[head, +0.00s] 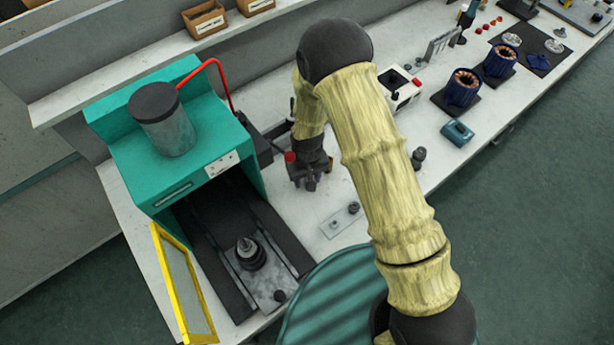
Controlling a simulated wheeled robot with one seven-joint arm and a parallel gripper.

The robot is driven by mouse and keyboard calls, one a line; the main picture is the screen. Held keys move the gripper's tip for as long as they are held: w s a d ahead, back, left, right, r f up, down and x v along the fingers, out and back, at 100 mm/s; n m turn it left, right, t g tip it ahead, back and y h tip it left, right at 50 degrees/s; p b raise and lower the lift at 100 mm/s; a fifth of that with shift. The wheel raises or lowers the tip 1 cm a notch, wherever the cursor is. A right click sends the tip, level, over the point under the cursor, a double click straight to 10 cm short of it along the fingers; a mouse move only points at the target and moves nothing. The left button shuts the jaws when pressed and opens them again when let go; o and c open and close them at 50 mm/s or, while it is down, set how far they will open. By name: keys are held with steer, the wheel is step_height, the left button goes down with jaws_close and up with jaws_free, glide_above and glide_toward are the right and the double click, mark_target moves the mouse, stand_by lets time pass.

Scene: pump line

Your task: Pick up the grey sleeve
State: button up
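I cannot single out the grey sleeve with certainty. A small dark grey upright piece (418,158) stands on the bench just right of my arm. A light grey plate (341,220) with small round parts on it lies on the bench in front of my gripper. My gripper (310,180) points down over the bench, right of the teal press (180,145). Its fingers are small, dark and partly hidden, so I cannot tell whether they are open or hold anything.
A dark stepped part (250,254) sits on the press's sliding plate, beside an open yellow-framed guard (183,285). Blue motor housings (461,87), a teal block (457,132) and a white box (400,88) stand to the right.

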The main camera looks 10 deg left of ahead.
steer(key=shift+f, duration=0.2)
stand_by(0.4)
steer(key=c, duration=0.9)
steer(key=shift+o, duration=0.3)
steer(key=shift+r, duration=0.1)
